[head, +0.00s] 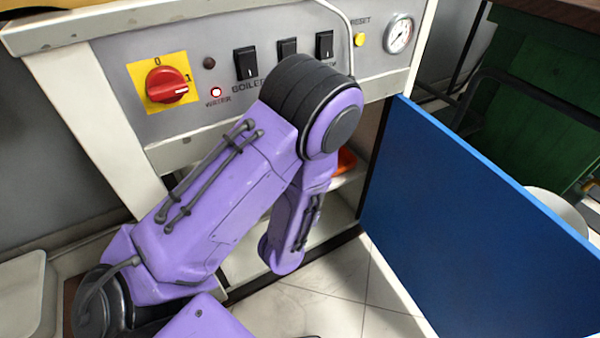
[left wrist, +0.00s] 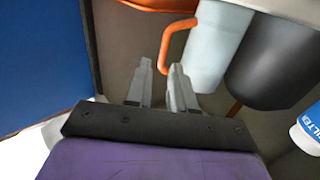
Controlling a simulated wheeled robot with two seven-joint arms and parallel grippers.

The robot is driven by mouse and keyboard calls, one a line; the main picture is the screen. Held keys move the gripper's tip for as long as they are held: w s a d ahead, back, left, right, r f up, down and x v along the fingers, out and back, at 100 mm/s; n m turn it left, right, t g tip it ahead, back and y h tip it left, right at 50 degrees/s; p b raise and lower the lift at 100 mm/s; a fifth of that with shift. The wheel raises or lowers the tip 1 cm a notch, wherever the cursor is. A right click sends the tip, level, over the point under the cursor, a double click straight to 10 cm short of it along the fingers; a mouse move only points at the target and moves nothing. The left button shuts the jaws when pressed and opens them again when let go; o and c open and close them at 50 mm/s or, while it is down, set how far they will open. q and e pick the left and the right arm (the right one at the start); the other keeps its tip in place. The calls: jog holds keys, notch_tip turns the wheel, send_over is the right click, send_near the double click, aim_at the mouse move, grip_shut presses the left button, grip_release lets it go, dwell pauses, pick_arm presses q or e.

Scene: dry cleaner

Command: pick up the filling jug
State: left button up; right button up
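The filling jug (left wrist: 220,45) is pale blue-white with an orange handle (left wrist: 172,45) and shows in the left wrist view, above and right of my left gripper (left wrist: 162,66). The two grey fingers are apart. The handle's near end appears in line with the gap between the fingertips; I cannot tell whether they touch. In the head view my purple left arm reaches down into the cabinet under the control panel and hides the jug and gripper. A bit of orange (head: 346,160) shows behind the arm. My right gripper is in neither view.
A dark cylinder (left wrist: 275,65) stands close beside the jug. A white and blue bottle (left wrist: 308,128) marked FILTER is at the right edge of the wrist view. The open blue door (head: 470,220) bounds the cabinet. The control panel (head: 220,80) with red knob is above.

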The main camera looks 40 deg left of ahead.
pick_arm(q)
jog(key=x, duration=0.1)
jog(key=b+x, duration=0.1)
jog(key=x, duration=0.1)
jog(key=b+x, duration=0.1)
jog(key=shift+w+a+f, duration=0.25)
jog(key=shift+a+f, duration=0.05)
jog(key=shift+a, duration=0.05)
jog(key=b+x, duration=0.1)
jog(key=x, duration=0.2)
jog(key=shift+f, duration=0.1)
jog(key=shift+w+a, duration=0.1)
jog(key=shift+w, duration=0.2)
grip_shut()
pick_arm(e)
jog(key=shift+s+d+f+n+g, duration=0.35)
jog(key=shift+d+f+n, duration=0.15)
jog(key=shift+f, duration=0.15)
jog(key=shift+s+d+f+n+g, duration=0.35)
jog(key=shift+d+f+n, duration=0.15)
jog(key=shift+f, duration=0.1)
